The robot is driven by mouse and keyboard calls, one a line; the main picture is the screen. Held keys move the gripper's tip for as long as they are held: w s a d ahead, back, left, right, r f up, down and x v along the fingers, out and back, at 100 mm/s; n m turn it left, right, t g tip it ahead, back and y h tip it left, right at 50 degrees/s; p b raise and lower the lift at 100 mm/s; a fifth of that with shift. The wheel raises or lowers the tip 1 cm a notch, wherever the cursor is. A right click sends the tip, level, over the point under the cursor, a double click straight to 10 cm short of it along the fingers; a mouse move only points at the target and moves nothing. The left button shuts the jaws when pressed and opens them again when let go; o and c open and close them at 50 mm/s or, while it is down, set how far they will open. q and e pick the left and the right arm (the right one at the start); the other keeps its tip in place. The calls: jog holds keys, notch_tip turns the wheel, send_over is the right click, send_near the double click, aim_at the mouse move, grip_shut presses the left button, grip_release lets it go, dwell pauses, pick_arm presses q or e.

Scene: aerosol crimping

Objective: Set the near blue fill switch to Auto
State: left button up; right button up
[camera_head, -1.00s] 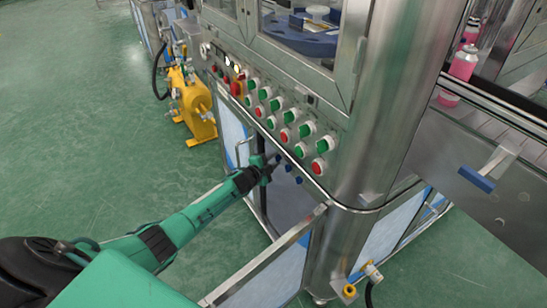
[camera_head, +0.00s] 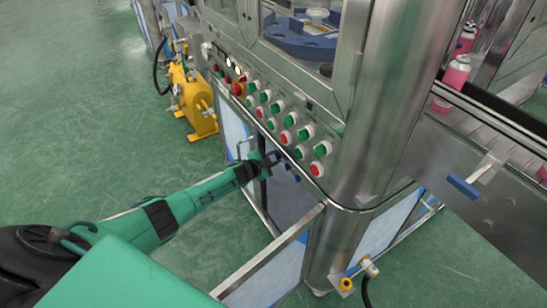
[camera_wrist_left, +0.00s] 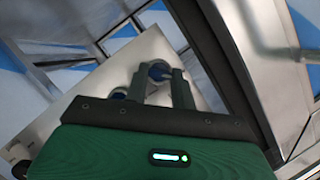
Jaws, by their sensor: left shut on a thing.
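My left gripper (camera_head: 271,160) reaches the underside of the control panel, below the rows of red and green buttons. Small blue switches (camera_head: 288,168) show beside and below its fingertips in the head view. A second blue switch (camera_wrist_left: 118,93) is left of the fingers, partly hidden by the gripper body. The switch markings and pointer direction are too small to read. My right gripper is not in view.
The button panel (camera_head: 268,105) is just above the gripper. An open door frame (camera_head: 270,250) stands below and to the right, and a steel corner post (camera_head: 375,120) rises further right. A yellow pump (camera_head: 196,105) stands at the left. The green floor at left is clear.

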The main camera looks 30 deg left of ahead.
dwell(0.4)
pick_arm(q)
jog(key=o, duration=1)
jog(key=shift+s, duration=0.1)
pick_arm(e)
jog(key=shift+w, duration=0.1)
pick_arm(q)
jog(key=shift+s+a+r, duration=0.1)
jog(key=shift+s+a, duration=0.05)
jog(key=shift+s, duration=0.15)
jog(key=shift+p+v, duration=1.65)
jog(key=shift+v, duration=4.8)
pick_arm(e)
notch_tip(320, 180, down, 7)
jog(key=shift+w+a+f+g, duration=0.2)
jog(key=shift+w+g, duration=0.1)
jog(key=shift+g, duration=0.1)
pick_arm(q)
jog(key=shift+r, duration=0.1)
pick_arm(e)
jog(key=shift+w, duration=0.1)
